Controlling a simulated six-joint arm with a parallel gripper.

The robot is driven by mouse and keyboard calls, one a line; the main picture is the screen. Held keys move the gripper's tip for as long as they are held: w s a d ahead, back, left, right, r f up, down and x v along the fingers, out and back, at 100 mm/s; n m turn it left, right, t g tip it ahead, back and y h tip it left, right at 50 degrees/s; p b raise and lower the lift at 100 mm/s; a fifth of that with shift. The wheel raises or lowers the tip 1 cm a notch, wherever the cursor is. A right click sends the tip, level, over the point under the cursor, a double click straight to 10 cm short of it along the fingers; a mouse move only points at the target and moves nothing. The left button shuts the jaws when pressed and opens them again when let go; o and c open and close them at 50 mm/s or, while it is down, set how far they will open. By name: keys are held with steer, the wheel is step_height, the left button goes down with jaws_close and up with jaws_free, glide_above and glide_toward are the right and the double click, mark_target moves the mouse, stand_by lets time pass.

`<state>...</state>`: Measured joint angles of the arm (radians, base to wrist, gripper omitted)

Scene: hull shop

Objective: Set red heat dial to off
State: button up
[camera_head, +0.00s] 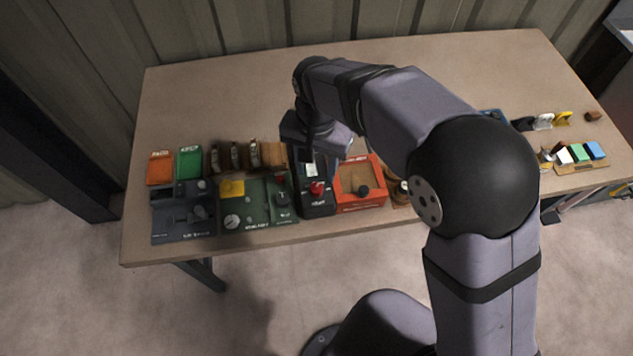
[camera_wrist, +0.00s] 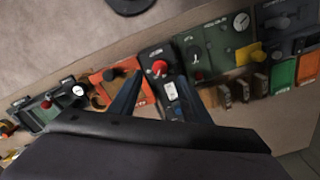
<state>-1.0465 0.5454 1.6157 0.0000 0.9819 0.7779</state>
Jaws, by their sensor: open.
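The red dial (camera_head: 317,188) sits on a narrow black panel (camera_head: 318,209) near the front of the table. The panel's small white lettering is too blurred to read surely. In the wrist view the red dial (camera_wrist: 160,68) shows on the same black panel, between and just beyond my fingertips. Which way the dial points cannot be told. My gripper (camera_wrist: 152,80) is open and empty, its two dark fingers on either side of the panel. In the head view my gripper (camera_head: 308,152) hangs over the panel's back end, and my wrist partly hides that area.
An orange box (camera_head: 376,203) with a black knob stands right of the panel. A green panel (camera_head: 257,212) with a gauge and knobs stands left, with a dark grey panel (camera_head: 170,232) beyond. Wooden clamp-like pieces (camera_head: 254,153) stand behind. The table's back (camera_head: 220,100) is clear.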

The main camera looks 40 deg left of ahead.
mark_target(316, 187)
steer(key=shift+f+p, duration=1.35)
steer(key=shift+f, duration=2.3)
steer(key=c, duration=1)
